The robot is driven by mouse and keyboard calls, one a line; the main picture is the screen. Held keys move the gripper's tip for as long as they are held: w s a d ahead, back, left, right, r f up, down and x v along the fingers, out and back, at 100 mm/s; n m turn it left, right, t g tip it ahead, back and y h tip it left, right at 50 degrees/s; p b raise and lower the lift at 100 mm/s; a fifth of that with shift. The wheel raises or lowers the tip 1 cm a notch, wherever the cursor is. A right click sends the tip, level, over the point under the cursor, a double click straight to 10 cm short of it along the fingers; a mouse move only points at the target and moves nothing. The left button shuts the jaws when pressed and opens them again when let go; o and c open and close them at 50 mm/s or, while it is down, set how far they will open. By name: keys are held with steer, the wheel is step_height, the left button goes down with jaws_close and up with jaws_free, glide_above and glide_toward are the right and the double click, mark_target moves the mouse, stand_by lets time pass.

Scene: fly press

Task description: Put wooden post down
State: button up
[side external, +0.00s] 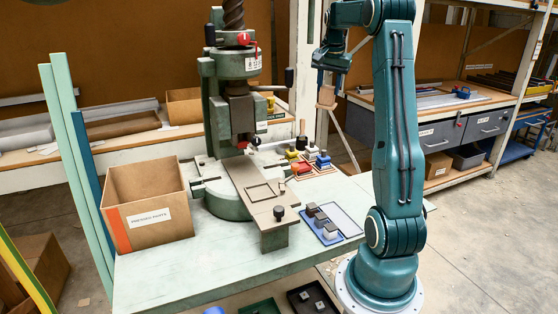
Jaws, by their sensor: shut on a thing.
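My gripper (328,82) hangs high at the upper middle of the side view, behind and to the right of the green fly press (232,100). It is shut on a small tan wooden piece, which I take as the wooden post (326,97). The post is held in the air, well above the bench top, apart from anything below. Its upper part is hidden by the fingers, and its exact tilt is too small to tell.
On the green bench (200,270) stand a cardboard box labelled pressed parts (150,215), a blue tray (330,226) with grey blocks, and small coloured holders (308,164) beside the press. Trays with parts lie below the front edge. The bench's front left is clear.

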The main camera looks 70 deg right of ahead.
steer(key=s+a+r+m, duration=0.1)
steer(key=s+a+r, duration=0.1)
steer(key=s, duration=0.1)
steer(key=w+a+f+n+t, duration=0.1)
steer(key=w+a+f+n, duration=0.45)
steer(key=a+f, duration=0.2)
steer(key=w+a+r+n, duration=0.2)
steer(key=w+a+r, duration=0.1)
steer(key=a, duration=0.6)
steer(key=w+a+r+n+y, duration=0.1)
steer(key=w+a+r+n, duration=0.2)
steer(key=a, duration=0.6)
steer(key=w+r, duration=0.1)
steer(key=w, duration=0.1)
steer(key=shift+w+r, duration=0.15)
steer(key=shift+w, duration=0.25)
steer(key=shift+t, duration=0.3)
step_height(320, 180, down, 20)
